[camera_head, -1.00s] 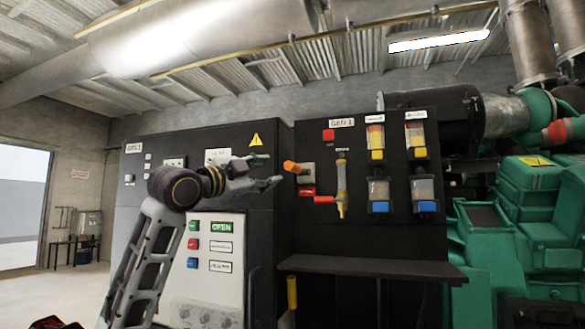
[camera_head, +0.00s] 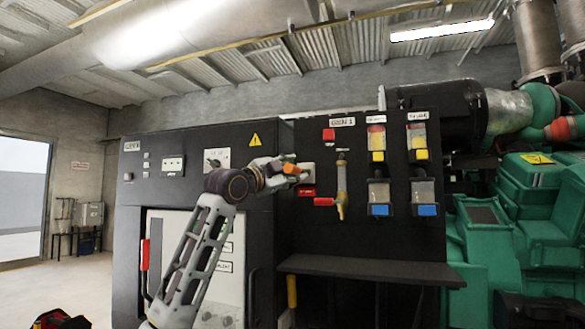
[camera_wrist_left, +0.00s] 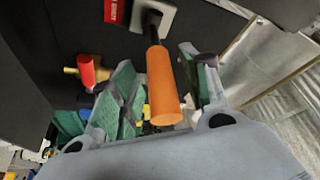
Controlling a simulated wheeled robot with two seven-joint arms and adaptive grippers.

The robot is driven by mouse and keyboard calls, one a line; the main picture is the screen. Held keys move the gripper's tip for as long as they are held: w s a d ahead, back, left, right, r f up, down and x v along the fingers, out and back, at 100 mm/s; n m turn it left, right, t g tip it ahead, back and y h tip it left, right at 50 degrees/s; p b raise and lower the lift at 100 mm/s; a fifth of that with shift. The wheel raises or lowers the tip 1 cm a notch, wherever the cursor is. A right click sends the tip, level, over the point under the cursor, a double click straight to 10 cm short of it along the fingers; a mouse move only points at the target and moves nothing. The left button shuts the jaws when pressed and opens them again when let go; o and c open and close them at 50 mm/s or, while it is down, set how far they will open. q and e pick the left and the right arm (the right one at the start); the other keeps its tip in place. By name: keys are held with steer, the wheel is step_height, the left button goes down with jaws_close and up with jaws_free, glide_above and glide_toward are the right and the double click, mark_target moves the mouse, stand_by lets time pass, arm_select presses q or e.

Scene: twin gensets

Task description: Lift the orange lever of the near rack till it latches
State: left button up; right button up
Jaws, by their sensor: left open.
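The orange lever (camera_head: 291,169) sticks out from a pale plate (camera_head: 307,169) on the dark near rack (camera_head: 310,225). My left gripper (camera_head: 284,166) is at the lever in the head view. In the left wrist view the orange handle (camera_wrist_left: 162,88) lies between the two open, green-padded fingers of my left gripper (camera_wrist_left: 157,62). One finger is on each side; I cannot tell whether either touches it. The lever's dark shaft runs to the pale plate (camera_wrist_left: 153,17). My right gripper is not in view.
A red label (camera_head: 307,191) sits just below the lever. To its right are a red-handled valve (camera_head: 324,201) and sight glasses with blue and yellow ends (camera_head: 378,190). A dark shelf (camera_head: 370,268) juts out below. A green engine (camera_head: 520,235) stands at the right.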

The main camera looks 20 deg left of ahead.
arm_select(q)
steer(key=shift+w+d+r, duration=0.1)
steer(key=shift+w, duration=0.3)
steer(key=shift+c, duration=0.2)
jaws_close()
